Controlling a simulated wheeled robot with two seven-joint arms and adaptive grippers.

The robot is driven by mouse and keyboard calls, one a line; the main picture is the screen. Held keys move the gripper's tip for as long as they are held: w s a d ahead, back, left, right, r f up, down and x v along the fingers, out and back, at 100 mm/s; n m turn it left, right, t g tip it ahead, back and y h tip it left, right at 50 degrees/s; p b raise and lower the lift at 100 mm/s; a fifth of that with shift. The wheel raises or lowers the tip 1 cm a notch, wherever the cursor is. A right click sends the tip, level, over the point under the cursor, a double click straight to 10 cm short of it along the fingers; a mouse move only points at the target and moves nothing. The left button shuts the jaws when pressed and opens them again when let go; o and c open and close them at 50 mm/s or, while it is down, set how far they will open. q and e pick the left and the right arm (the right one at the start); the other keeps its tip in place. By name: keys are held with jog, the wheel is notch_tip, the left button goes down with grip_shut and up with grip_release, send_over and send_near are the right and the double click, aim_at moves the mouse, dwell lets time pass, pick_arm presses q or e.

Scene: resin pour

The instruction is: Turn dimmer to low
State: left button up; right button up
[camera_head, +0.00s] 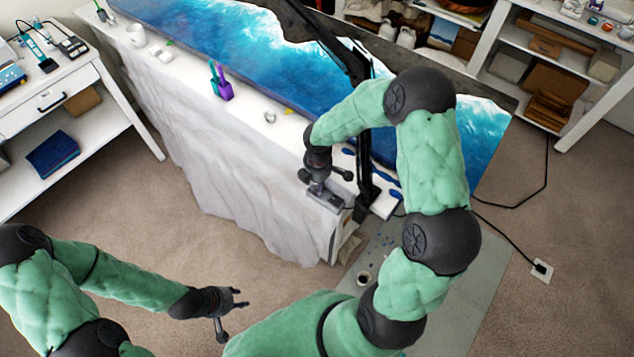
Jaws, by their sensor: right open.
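A small grey box (335,201), which looks like the dimmer, sits at the near right end of the white-draped table (240,160). My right gripper (329,181) points down just above this box, with its fingers spread apart. The fingers partly cover the box, so its knob or slider and its setting cannot be made out. I cannot tell whether a fingertip touches it. My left gripper (232,314) is low at the bottom of the view, over the carpet, far from the box. Its fingers are apart and empty.
A black lamp stand (363,203) rises right beside my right gripper. A blue resin panel (230,45) covers the table's back. A cable runs to a floor outlet (541,270).

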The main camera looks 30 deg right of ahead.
jog(key=shift+d+r, duration=0.15)
jog(key=shift+r, duration=0.6)
notch_tip(320, 180, up, 6)
jog(key=shift+s+r, duration=0.1)
jog(key=shift+r, duration=0.2)
jog(key=shift+a, duration=0.2)
